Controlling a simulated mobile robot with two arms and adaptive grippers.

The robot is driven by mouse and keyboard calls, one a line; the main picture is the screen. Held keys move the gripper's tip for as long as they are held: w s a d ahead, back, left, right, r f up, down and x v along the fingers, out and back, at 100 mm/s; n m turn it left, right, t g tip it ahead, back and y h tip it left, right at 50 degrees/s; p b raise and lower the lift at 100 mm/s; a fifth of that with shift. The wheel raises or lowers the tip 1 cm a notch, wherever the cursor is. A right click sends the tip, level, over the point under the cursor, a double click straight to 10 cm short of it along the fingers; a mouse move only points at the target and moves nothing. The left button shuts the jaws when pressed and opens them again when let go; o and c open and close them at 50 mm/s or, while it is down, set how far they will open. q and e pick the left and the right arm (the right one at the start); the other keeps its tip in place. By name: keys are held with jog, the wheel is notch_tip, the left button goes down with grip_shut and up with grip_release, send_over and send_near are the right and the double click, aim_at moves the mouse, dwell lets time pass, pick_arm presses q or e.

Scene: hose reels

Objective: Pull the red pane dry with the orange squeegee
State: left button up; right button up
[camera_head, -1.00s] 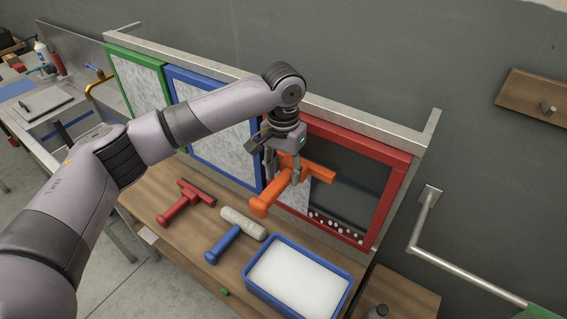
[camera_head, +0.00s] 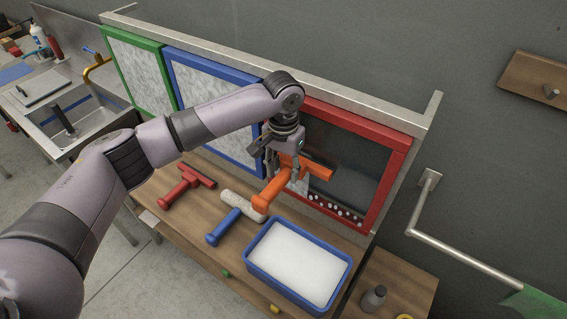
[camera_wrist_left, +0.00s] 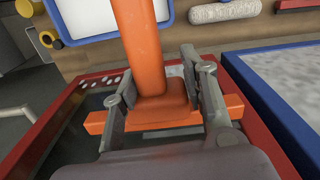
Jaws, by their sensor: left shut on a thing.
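The orange squeegee (camera_head: 271,194) is held by my left gripper (camera_head: 283,172), which is shut on it. Its handle points down and toward the camera. Its crossbar lies against or just in front of the red pane (camera_head: 392,175); exact contact cannot be told. In the left wrist view, my left gripper (camera_wrist_left: 163,92) has fingers on both sides of the squeegee's base (camera_wrist_left: 160,108). The pane's right and upper glass is dark and clear. A pale patch shows at the lower left and white beads line the bottom. My arm hides the pane's upper left. My right gripper is out of view.
A blue pane (camera_head: 255,83) and green pane (camera_head: 160,48) stand left. A metal rail (camera_head: 465,258) is at right.

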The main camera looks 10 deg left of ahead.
pick_arm(q)
notch_tip(320, 180, down, 16)
jog(key=b, duration=0.2)
jog(key=shift+r, duration=0.25)
dwell(1.5)
jog(key=s+a+p, duration=0.2)
jog(key=s, duration=0.4)
jog(key=shift+s+a, duration=0.3)
jog(key=shift+a, duration=0.05)
